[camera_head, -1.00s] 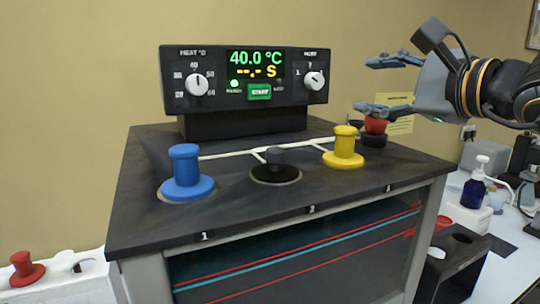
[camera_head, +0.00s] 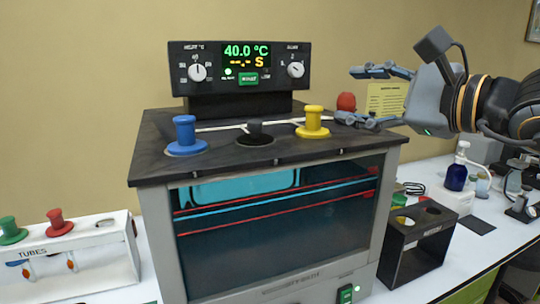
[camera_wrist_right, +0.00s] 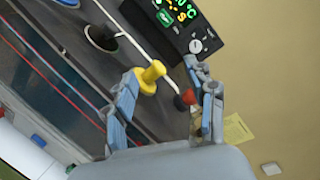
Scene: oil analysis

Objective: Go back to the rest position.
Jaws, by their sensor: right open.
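My right gripper (camera_head: 362,96) is open and empty at the right end of the bath's top in the head view. In the right wrist view its two fingers (camera_wrist_right: 165,105) are spread, with the yellow plug (camera_wrist_right: 150,78) and a small red knob (camera_wrist_right: 188,97) seen between and beyond them. My left gripper is not in view.
A white tube rack (camera_head: 75,260) with green (camera_head: 10,232) and red (camera_head: 57,223) plugs stands at left. A black holder (camera_head: 415,245) and a blue bottle (camera_head: 457,175) stand at right. The control panel (camera_head: 240,70) reads 40.0 °C. Space above the bath is clear.

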